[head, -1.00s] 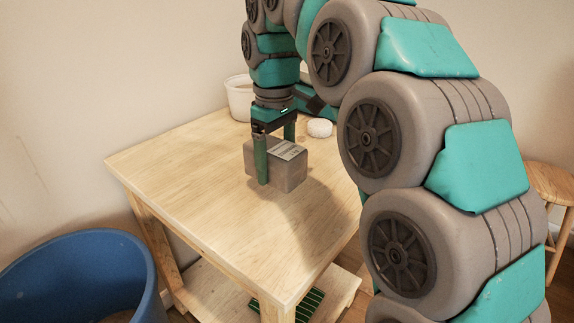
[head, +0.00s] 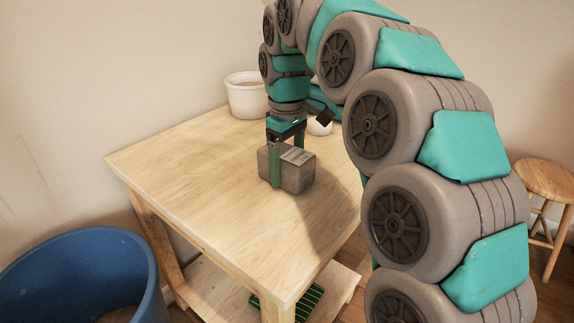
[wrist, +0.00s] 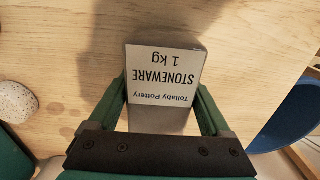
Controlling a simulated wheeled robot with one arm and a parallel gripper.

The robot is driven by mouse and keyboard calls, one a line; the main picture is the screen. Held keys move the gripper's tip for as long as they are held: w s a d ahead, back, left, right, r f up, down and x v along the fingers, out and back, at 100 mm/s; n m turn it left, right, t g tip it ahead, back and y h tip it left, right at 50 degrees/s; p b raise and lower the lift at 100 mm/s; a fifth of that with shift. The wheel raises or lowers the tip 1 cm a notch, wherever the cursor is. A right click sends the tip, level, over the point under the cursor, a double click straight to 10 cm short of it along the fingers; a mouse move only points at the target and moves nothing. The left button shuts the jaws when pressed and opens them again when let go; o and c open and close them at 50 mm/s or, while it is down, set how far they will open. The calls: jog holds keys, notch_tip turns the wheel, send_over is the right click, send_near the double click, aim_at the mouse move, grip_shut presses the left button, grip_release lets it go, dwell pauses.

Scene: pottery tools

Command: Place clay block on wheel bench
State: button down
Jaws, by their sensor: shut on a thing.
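The clay block (head: 298,175) is a grey-brown box with a white label. In the wrist view the block (wrist: 160,120) has a label reading "Tollaby Pottery STONEWARE 1 kg", upside down. My gripper (head: 286,165) points down and is shut on the block, with a green finger on each side; both fingers also show in the wrist view (wrist: 162,92). The block is level, over the middle of the pale wooden bench top (head: 190,165). It is at or just above the surface; I cannot tell whether it touches. Its far side is hidden.
A white pot (head: 246,100) stands at the bench's back corner. A white speckled lump (head: 319,128) sits near it, partly behind my arm. A blue tub (head: 75,285) is at lower left, a wooden stool (head: 548,180) at right. A green striped item (head: 300,305) lies on the lower shelf.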

aim_at(287, 152)
grip_release()
jog(key=shift+f, duration=0.1)
jog(key=shift+r, duration=0.2)
jog(key=shift+r+p, duration=0.6)
jog(key=shift+r, duration=3.1)
